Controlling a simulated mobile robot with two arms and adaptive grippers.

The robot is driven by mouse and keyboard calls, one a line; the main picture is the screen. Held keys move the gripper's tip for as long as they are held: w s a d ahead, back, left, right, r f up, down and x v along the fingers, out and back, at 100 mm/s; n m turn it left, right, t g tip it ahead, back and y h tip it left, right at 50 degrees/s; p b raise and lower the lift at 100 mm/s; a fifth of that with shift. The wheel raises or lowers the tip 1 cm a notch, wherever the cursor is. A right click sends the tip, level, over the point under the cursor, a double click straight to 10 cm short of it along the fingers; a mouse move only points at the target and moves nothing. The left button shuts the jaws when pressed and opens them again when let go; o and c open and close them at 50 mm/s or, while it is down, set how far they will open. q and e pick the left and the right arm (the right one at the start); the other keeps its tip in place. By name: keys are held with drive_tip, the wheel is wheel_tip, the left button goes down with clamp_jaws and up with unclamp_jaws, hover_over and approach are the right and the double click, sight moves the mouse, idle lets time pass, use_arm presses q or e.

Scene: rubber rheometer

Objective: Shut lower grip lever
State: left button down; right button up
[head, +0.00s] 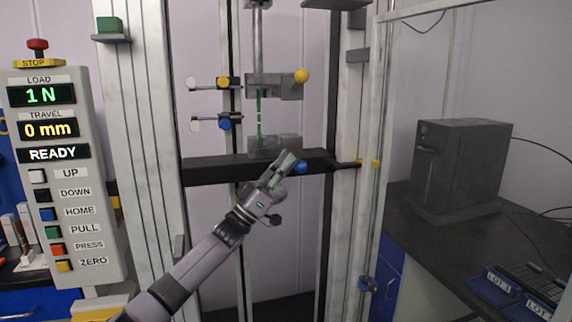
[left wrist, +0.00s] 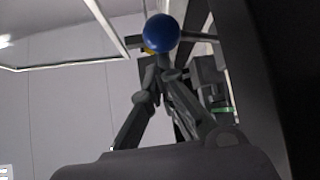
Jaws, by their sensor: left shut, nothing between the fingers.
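The lower grip (head: 268,147) sits on the dark crossbar, with a green strip (head: 259,115) running up from it to the upper grip (head: 268,86). The lower grip lever ends in a blue ball (head: 301,167), at the grip's lower right. The ball is large in the left wrist view (left wrist: 162,33), just beyond the fingertips. My left gripper (head: 290,160) is shut and empty, its tips just left of the blue ball; I cannot tell whether they touch it. The gripper hides part of the lower grip and lever. My right gripper is not in view.
The dark crossbar (head: 215,170) spans the frame columns behind my left arm. The upper grip has a yellow ball (head: 302,76). A control panel (head: 52,180) stands left, reading 1 N, 0 mm, READY. A grey box (head: 455,170) stands on the bench at right.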

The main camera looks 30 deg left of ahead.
use_arm(q)
drive_tip(key=shift+r, duration=0.1)
idle(0.3)
wheel_tip(320, 180, up, 10)
idle(0.4)
idle(0.5)
